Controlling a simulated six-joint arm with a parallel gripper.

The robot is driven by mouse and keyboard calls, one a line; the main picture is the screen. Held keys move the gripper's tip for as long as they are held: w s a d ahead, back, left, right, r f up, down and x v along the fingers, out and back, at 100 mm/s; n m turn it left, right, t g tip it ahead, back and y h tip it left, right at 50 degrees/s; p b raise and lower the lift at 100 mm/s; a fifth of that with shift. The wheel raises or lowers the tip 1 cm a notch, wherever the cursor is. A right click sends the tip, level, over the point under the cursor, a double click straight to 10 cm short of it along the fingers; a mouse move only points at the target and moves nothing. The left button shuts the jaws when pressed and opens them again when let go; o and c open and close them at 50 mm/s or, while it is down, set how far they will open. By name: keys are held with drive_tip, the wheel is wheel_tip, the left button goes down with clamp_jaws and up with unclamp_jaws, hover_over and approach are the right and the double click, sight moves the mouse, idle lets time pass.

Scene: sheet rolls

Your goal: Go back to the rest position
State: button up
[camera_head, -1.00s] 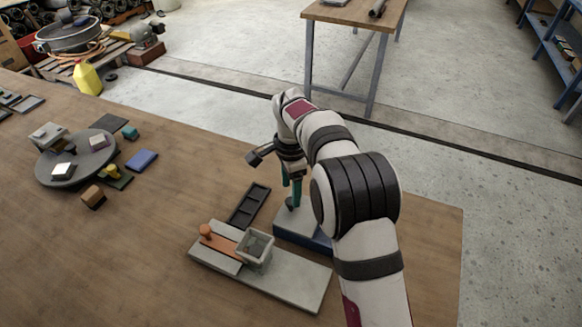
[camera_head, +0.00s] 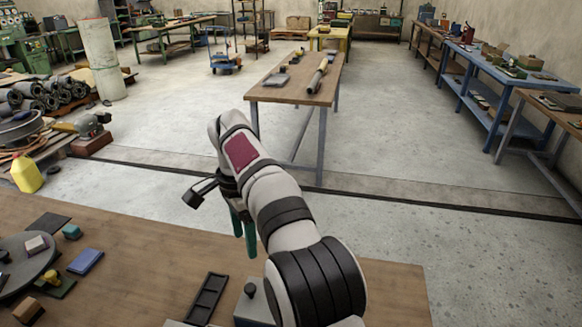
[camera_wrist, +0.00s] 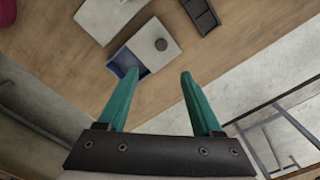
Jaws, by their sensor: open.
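My gripper (camera_head: 243,232) has two teal fingers spread apart with nothing between them. It hangs above the far edge of the wooden table in the head view. The wrist view shows the open fingers (camera_wrist: 155,95) too. Beyond their tips lies a grey and blue box (camera_wrist: 152,48) with a dark round knob on its grey top. In the head view this box (camera_head: 250,305) is partly hidden by my arm.
A dark slotted tray (camera_head: 206,297) lies left of the box. A round grey plate (camera_head: 20,262) with small blocks around it stands at the left. A workbench (camera_head: 300,82) stands across the floor behind the arm. The middle of the table (camera_head: 130,255) is clear.

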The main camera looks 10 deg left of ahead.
drive_tip(key=s+d+r+n, duration=0.1)
drive_tip(key=s+d+r, duration=0.25)
drive_tip(key=d, duration=0.55)
drive_tip(key=s+d+r+n, duration=0.1)
drive_tip(key=s+d+r, duration=0.1)
drive_tip(key=s+d, duration=0.45)
drive_tip(key=s+d+f+y, duration=0.1)
drive_tip(key=s+d+f, duration=0.3)
drive_tip(key=s, duration=0.5)
drive_tip(key=s+d+f+n, duration=0.1)
drive_tip(key=s+d+f, duration=0.3)
drive_tip(key=s, duration=0.5)
drive_tip(key=shift+s+d+y, duration=0.3)
drive_tip(key=shift+d+y, duration=0.1)
drive_tip(key=shift+d, duration=0.85)
